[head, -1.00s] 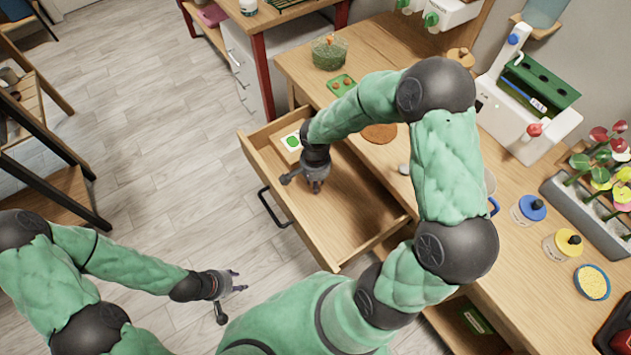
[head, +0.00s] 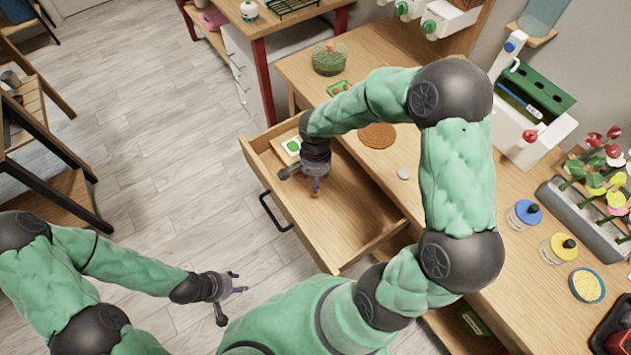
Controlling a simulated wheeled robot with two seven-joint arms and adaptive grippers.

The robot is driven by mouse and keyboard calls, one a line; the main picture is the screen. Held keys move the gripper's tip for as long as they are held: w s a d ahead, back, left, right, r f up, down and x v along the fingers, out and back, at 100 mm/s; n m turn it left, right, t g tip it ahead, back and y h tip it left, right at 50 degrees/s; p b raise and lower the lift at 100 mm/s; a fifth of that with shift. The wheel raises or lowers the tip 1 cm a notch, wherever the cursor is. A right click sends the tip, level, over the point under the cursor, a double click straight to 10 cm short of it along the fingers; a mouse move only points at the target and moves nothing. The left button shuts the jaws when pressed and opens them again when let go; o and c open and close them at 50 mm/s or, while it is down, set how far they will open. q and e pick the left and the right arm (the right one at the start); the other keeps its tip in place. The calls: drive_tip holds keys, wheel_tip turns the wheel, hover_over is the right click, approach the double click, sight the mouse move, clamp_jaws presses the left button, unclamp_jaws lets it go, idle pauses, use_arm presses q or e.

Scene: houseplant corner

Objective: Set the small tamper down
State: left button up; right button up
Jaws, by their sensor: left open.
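My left gripper (head: 232,294) is open and empty over the floor at the lower left, apart from the furniture. My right gripper (head: 304,181) points down into the open wooden drawer (head: 352,218). A small brown piece, possibly the small tamper (head: 316,193), shows at its fingertips, low over or on the drawer floor. I cannot tell whether the fingers still grip it. The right wrist and fingers hide most of it.
A white box with a green mark (head: 292,146) lies in the drawer's far end. The wooden bench (head: 430,190) carries a cork disc (head: 377,135), lidded jars (head: 524,213) and a grey planter (head: 574,212). The drawer's near part is clear.

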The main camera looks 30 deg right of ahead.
wheel_tip(320, 180, up, 7)
drive_tip(key=p, duration=0.1)
drive_tip(key=shift+p, duration=0.35)
idle(1.1)
